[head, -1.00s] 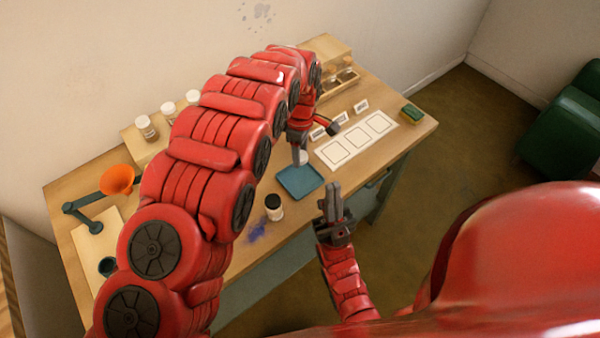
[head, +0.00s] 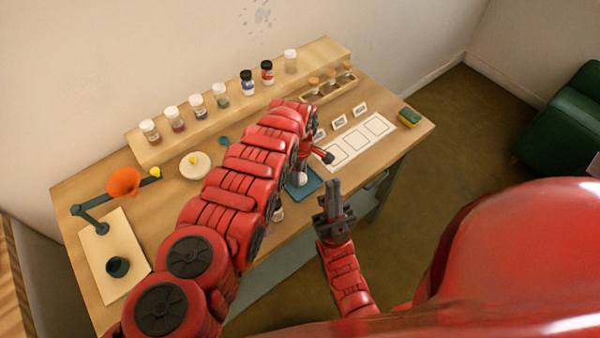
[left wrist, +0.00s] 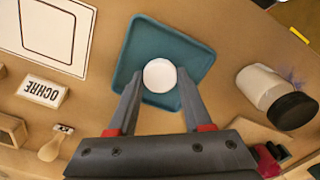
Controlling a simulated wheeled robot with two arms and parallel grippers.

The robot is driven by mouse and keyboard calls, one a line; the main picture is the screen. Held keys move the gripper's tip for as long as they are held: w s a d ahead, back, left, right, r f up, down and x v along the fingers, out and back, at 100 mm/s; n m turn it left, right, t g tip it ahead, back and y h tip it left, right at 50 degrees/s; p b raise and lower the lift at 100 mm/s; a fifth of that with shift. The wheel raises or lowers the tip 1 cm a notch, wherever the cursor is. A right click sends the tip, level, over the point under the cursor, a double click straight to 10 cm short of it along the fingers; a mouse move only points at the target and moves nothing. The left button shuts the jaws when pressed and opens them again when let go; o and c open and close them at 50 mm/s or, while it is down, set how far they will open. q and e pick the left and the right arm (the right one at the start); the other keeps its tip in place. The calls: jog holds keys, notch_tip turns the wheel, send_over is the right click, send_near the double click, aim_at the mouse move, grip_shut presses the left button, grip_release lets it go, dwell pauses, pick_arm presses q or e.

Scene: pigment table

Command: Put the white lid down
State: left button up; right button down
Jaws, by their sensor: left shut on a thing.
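The white lid (left wrist: 160,75) is a small round disc between my left gripper's fingertips (left wrist: 158,92) in the left wrist view. It is over the teal tray (left wrist: 133,67); I cannot tell whether it touches it. In the head view the lid (head: 299,179) shows as a small white spot below my left gripper (head: 300,172), against the tray (head: 311,188). My left arm hides part of the tray there. My right gripper (head: 334,190) is empty in front of the table edge, its fingers close together; whether they are fully shut is unclear.
A jar with a black lid (left wrist: 275,92) lies close right of the tray in the left wrist view. A white card (head: 358,142) with outlined squares and small label cards (head: 339,123) are beyond the tray. Several jars (head: 197,105) line the back shelf. An orange lamp (head: 124,183) stands left.

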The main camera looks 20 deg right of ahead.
pick_arm(q)
jog(key=shift+f+b, duration=0.4)
jog(key=shift+b, duration=0.05)
jog(key=shift+f, duration=0.1)
jog(key=shift+s, duration=0.15)
